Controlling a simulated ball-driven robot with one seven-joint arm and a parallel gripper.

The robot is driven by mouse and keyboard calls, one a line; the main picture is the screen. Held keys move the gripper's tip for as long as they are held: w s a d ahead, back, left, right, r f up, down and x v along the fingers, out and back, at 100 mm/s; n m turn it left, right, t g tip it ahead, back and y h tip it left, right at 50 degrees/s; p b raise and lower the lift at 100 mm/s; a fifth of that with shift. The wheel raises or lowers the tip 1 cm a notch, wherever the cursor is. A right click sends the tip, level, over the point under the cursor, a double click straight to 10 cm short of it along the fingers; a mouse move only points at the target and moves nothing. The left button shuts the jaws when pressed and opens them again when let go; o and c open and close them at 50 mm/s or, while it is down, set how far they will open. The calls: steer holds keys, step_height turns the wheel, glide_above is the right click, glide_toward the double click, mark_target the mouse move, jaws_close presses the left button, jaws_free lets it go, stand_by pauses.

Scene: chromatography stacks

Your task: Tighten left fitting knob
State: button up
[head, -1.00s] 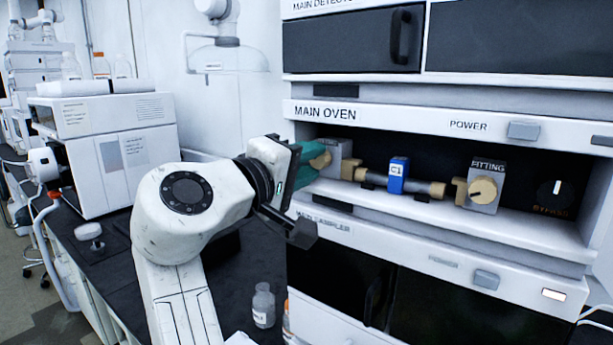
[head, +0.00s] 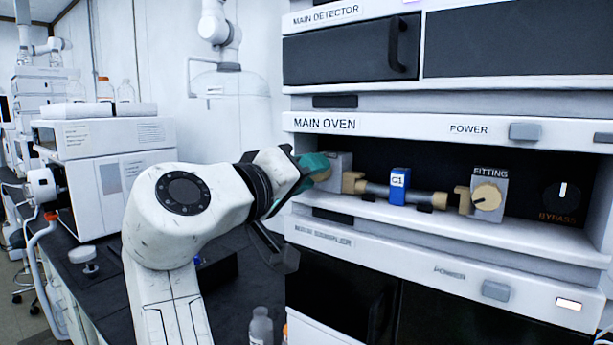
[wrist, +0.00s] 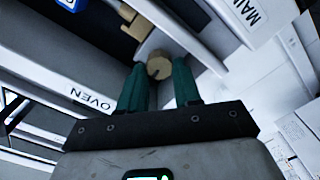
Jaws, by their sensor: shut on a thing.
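The left fitting knob (wrist: 159,64) is a round tan dial with a small dark mark, at the left end of the main oven bay. In the head view its tan face (head: 322,174) is partly hidden by my teal fingers. My gripper (wrist: 158,78) is shut on the left knob, with one finger on each side of it. In the head view my gripper (head: 316,168) reaches the knob from the left and looks tilted. The grey fitting block (head: 341,170) is behind the knob.
To the right are a blue C1 column (head: 399,186), the right fitting knob (head: 487,196) and a bypass dial (head: 562,196). The oven shelf edge (head: 440,223) runs below. A bottle (head: 261,328) stands on the dark bench.

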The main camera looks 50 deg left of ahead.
steer(key=shift+f, duration=0.25)
steer(key=o, duration=0.7)
steer(key=shift+o, duration=0.4)
steer(key=shift+r, duration=0.15)
steer(key=shift+s, duration=0.1)
steer(key=b+v, duration=0.1)
steer(key=v, duration=0.9)
steer(key=shift+s+b, duration=0.35)
steer(key=shift+b, duration=0.05)
